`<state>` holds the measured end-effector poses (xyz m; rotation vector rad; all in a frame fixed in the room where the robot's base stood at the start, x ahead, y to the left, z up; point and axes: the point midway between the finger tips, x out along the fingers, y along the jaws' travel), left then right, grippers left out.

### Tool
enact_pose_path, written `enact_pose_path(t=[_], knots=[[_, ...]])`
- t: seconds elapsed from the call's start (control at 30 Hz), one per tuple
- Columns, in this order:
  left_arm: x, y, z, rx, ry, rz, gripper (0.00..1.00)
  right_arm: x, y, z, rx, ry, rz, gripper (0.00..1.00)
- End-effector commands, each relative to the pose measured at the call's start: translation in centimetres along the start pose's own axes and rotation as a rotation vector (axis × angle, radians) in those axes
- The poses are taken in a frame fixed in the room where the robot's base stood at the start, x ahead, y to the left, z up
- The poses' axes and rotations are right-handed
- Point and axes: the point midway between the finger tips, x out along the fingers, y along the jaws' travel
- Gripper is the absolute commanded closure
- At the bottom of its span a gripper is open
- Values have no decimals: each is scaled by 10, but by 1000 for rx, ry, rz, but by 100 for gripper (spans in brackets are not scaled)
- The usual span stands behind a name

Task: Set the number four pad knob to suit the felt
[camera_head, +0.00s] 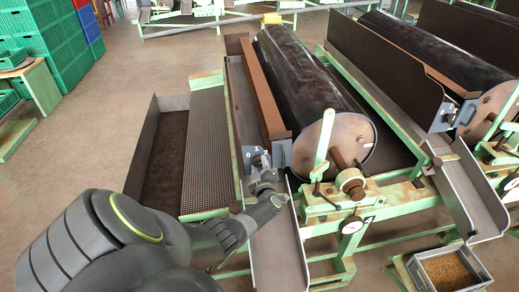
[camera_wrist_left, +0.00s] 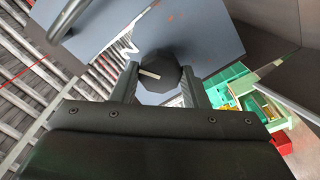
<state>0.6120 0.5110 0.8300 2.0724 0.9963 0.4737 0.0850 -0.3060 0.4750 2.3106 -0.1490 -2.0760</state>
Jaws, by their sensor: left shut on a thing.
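In the left wrist view, a dark faceted knob (camera_wrist_left: 160,72) with a pale pointer mark sits on a blue-grey plate (camera_wrist_left: 210,35). The two fingers of my left gripper (camera_wrist_left: 158,90) stand on either side of the knob and are shut on it. The mark points to the left in that view. In the head view my left gripper (camera_head: 262,172) is at the front end of the nearer drum sorter, by a small grey plate (camera_head: 280,154). The knob is hidden there behind the gripper. My right gripper is not in view.
A dark drum (camera_head: 305,80) lies right of the gripper, with a green frame (camera_head: 385,200) and a shaft hub (camera_head: 350,182) in front. A metal chute (camera_head: 275,245) runs below the gripper. A grain box (camera_head: 447,270) stands front right. Open floor (camera_head: 130,60) lies left.

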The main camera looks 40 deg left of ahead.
Motion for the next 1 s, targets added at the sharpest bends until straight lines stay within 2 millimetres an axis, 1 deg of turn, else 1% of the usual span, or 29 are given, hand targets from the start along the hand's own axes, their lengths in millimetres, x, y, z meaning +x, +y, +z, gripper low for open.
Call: enact_pose_path(t=[0.43,0.47,0.6,0.63,0.87,1.0], knots=[[-1,-1,1,13,-2,-2,82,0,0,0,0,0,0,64],[-1,-1,1,13,-2,-2,58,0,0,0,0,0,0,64],[-1,-1,1,12,-2,-1,40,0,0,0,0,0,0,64],[-1,-1,1,12,-2,-1,37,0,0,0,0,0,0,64],[0,0,0,10,-1,0,37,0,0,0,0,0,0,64],[-5,0,0,9,-2,0,37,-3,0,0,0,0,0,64]])
